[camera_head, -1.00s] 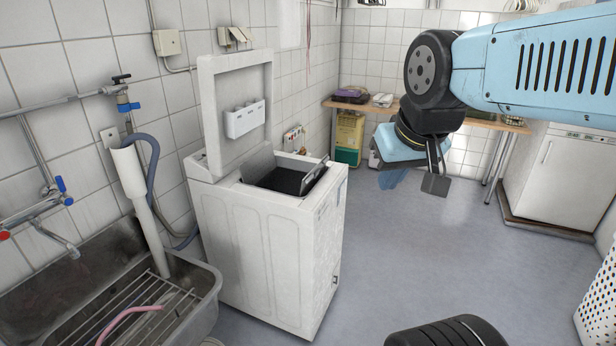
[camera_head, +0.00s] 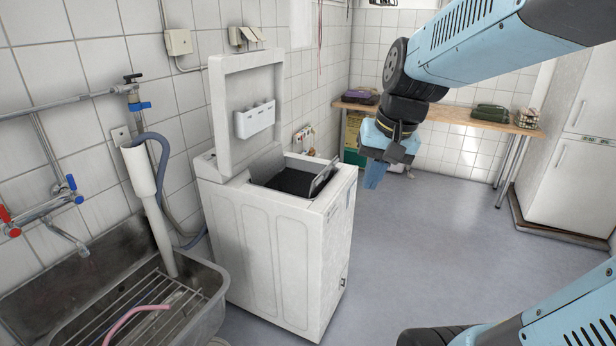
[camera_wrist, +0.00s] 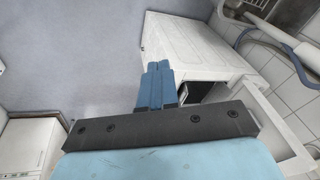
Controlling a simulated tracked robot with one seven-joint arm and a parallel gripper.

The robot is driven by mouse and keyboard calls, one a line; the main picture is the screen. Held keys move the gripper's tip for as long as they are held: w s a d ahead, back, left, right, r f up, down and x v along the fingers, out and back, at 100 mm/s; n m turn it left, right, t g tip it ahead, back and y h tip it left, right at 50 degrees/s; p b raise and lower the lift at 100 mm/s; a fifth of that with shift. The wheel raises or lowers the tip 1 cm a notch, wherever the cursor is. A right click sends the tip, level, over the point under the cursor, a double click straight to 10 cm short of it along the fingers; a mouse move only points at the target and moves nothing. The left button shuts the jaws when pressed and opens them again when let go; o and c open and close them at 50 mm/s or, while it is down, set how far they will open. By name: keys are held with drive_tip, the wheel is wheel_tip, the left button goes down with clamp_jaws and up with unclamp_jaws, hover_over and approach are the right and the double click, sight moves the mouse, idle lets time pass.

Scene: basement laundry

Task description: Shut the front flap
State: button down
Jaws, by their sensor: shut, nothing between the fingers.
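The front flap (camera_head: 323,177) is a small dark-edged panel standing up and tilted at the right side of the top opening of the white top-loading washing machine (camera_head: 285,240). A second flap (camera_head: 266,164) stands tilted at the opening's left, and the dark drum (camera_head: 291,182) shows between them. The outer lid (camera_head: 247,110) stands upright with a white dispenser on it. My gripper (camera_head: 373,175) is shut and empty, pointing down in the air to the right of the machine, apart from the flap. In the wrist view its blue fingers (camera_wrist: 156,86) are together, with the washing machine (camera_wrist: 190,45) beyond them.
A steel sink (camera_head: 120,290) with a rack and a grey drain hose (camera_head: 163,190) is left of the machine. A wooden table (camera_head: 455,118) stands at the back and a white fridge (camera_head: 567,185) at the right. The floor between is clear.

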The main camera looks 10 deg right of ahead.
drive_tip(key=w+a+f+m+g+y, duration=0.1)
drive_tip(key=w+f+m+g+y, duration=0.3)
drive_tip(key=w+f, duration=0.6)
drive_tip(key=m+t+y, duration=1.1)
drive_tip(key=m+t, duration=0.2)
drive_tip(key=m, duration=0.6)
approach(321, 181)
drive_tip(key=x, duration=0.7)
drive_tip(key=shift+w+d, duration=0.15)
